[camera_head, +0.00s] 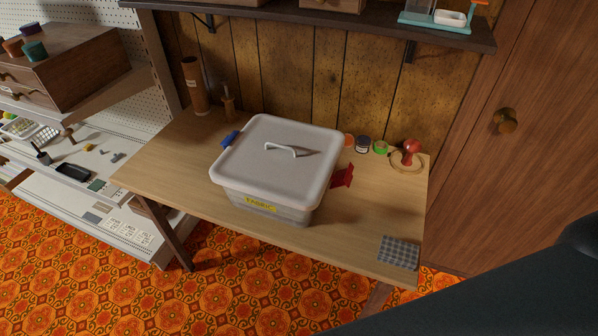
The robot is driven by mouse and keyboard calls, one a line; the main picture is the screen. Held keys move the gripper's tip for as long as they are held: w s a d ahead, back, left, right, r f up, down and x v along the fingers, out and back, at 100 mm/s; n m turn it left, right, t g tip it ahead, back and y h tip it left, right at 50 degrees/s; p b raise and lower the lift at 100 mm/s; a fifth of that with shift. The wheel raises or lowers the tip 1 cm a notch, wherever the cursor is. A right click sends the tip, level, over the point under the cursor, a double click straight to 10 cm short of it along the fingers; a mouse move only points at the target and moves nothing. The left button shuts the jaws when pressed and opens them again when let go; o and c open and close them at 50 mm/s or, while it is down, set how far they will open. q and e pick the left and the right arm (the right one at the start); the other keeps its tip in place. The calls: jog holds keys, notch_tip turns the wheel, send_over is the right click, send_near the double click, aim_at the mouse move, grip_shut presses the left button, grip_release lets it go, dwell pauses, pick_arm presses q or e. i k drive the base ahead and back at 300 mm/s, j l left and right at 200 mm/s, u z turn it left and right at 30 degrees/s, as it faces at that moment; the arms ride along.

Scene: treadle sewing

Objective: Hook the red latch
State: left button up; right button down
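The red latch (342,177) is on the right side of a lidded box (265,205) with a yellow label. It sticks outward from the box side and looks unhooked. A blue latch (229,139) is on the left side of the box; its exact position is hard to tell. The pale lid (277,155) with a white handle (289,150) sits on the box. The box stands on the wooden table (170,165). A dark arm of mine crosses the lower right corner, but neither gripper shows.
Behind the box on the right are small spools (380,147) and a red-knobbed object (410,150) on a round base. A checked cloth (399,252) lies at the front right corner. A shelf (440,33) hangs above. The table's right front is mostly clear.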

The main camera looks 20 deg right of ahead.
aim_at(342, 178)
jog(key=k+l+u, duration=0.1)
jog(key=l, duration=0.3)
jog(key=k+l, duration=0.2)
jog(key=l, duration=0.2)
jog(key=k+l+u, duration=0.15)
jog(key=l, duration=0.3)
jog(key=k+j+z, duration=0.15)
jog(key=k+j, duration=0.35)
jog(key=k+j+z, duration=0.15)
jog(key=k+j, duration=0.3)
jog(key=k, duration=0.15)
jog(key=k+j+z, duration=0.2)
jog(key=k+j, duration=0.15)
jog(key=k, duration=0.2)
jog(key=i+l+z, duration=0.3)
jog(key=i, duration=0.3)
jog(key=i+l+z, duration=0.25)
jog(key=i, duration=0.35)
jog(key=i+z, duration=0.3)
jog(key=i, duration=0.35)
